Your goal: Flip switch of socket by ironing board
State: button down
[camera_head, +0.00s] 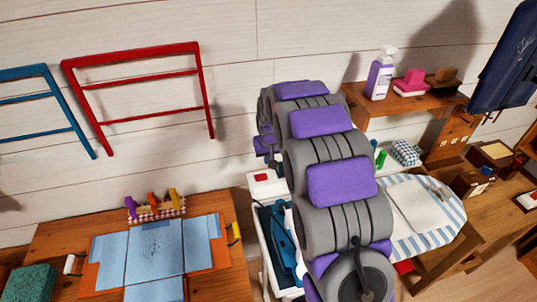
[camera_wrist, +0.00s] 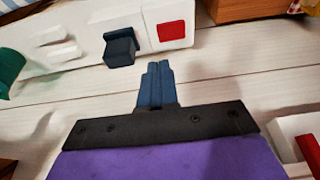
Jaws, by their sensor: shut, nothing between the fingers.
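In the wrist view a white socket strip (camera_wrist: 75,42) runs along the wall at the top, with a dark plug (camera_wrist: 120,48) in it and a red switch (camera_wrist: 171,31) to the plug's right. My gripper (camera_wrist: 157,70) is shut and empty. Its blue fingertips appear just below the strip in the picture, between plug and switch; I cannot tell whether they touch the wall. In the head view the striped ironing board (camera_head: 448,220) stands right of my arm. My arm hides most of the socket area and my fingertips there.
A white unit (camera_head: 256,212) with a red-topped item (camera_head: 264,179) stands left of my arm. A wooden table (camera_head: 48,238) is at lower left. A green object (camera_wrist: 10,65) lies at the wrist view's left edge.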

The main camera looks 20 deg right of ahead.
aim_at(263, 176)
jog(key=x, duration=0.2)
jog(key=b+x, duration=0.1)
jog(key=x, duration=0.2)
jog(key=s+b+x, duration=0.1)
jog(key=x, duration=0.2)
jog(key=shift+f, duration=0.35)
jog(key=shift+d+f, duration=0.1)
jog(key=shift+d, duration=0.05)
jog(key=shift+a+r+p, duration=0.4)
jog(key=shift+a+p, duration=0.1)
jog(key=shift+a, duration=0.25)
jog(key=shift+r+p, duration=0.35)
jog(key=shift+r, duration=0.35)
jog(key=d+p+v, duration=0.2)
jog(key=p+v, duration=0.1)
jog(key=v, duration=0.9)
jog(key=shift+w+d, duration=0.35)
